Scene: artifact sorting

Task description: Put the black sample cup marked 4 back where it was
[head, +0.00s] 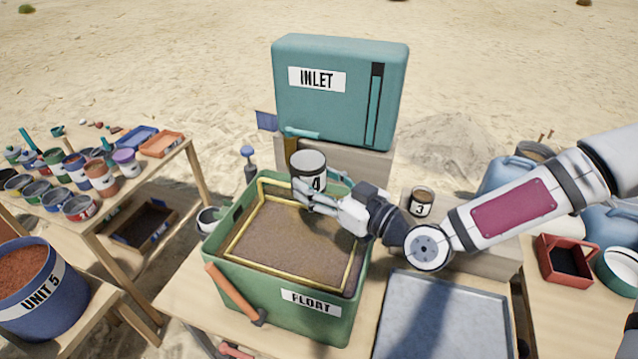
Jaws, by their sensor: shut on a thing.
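The sample cup marked 4 (309,168) is dark with a pale label band. My gripper (305,192) is shut on it and holds it upright over the back part of the green FLOAT bin (226,262). The bin holds brown, murky contents inside a yellow frame (262,253). I cannot tell the exact height of the cup above the contents. A similar cup marked 3 (421,202) stands on a wooden block behind my arm, to the right of the bin.
A teal INLET tank (341,95) stands behind the bin. A grey tray (443,318) lies to the right, partly in shadow. An orange-handled tool (233,294) leans on the bin's front left. A side table (166,172) at left carries many cups. A blue UNIT 5 bucket (40,290) stands front left.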

